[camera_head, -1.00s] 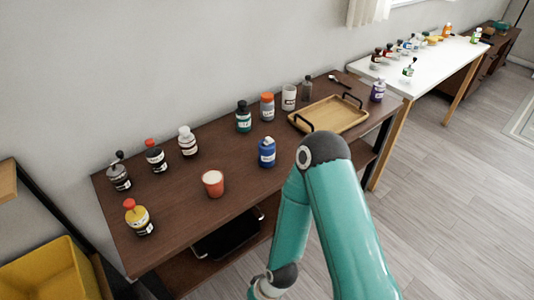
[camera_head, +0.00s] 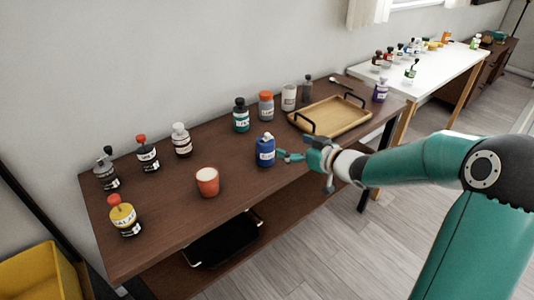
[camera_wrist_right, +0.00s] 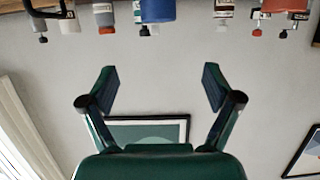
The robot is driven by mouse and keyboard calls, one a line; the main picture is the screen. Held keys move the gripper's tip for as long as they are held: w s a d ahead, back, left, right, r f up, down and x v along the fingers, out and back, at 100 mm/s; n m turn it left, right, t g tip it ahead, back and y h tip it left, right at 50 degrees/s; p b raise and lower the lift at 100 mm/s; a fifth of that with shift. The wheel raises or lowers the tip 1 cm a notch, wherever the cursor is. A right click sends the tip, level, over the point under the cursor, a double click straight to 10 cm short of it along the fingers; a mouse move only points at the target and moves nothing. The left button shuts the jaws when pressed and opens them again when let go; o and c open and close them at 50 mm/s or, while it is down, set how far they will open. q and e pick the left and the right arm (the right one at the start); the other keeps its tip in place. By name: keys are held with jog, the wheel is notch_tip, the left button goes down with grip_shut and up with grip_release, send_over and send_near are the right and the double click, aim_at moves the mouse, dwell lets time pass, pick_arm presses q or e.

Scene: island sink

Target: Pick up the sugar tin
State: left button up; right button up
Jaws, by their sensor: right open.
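A blue tin (camera_head: 265,152) with a white label and a pale cap stands upright near the front edge of the brown table, in the middle of the head view. Its label is too small to read, so I cannot tell for sure that it is the sugar tin. My right gripper (camera_head: 302,168) is open and empty just right of the blue tin, with a small gap apparent. In the right wrist view the fingers (camera_wrist_right: 160,85) are spread with nothing between them. A blue container (camera_wrist_right: 157,9) shows upside down at the top edge there. My left gripper is not in view.
An orange cup (camera_head: 207,183) stands left of the blue tin. A green-blue bottle (camera_head: 241,116) and an orange-capped jar (camera_head: 266,106) stand behind it. A wooden tray (camera_head: 338,115) with black handles lies to the right. Several bottles stand at the table's left end.

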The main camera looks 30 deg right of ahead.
aim_at(267, 139)
jog(key=shift+f+p+x, duration=0.1)
jog(key=shift+f+x, duration=0.05)
jog(key=shift+x, duration=2.15)
jog(key=shift+f+p+x, duration=0.1)
jog(key=shift+f+x, duration=0.1)
jog(key=shift+x, duration=2.15)
jog(key=shift+f+p+x, duration=0.1)
jog(key=shift+f+x, duration=0.05)
jog(key=shift+x, duration=2.15)
jog(key=shift+s+d, duration=0.1)
jog(key=shift+s, duration=0.05)
grip_shut()
jog(key=shift+r, duration=0.1)
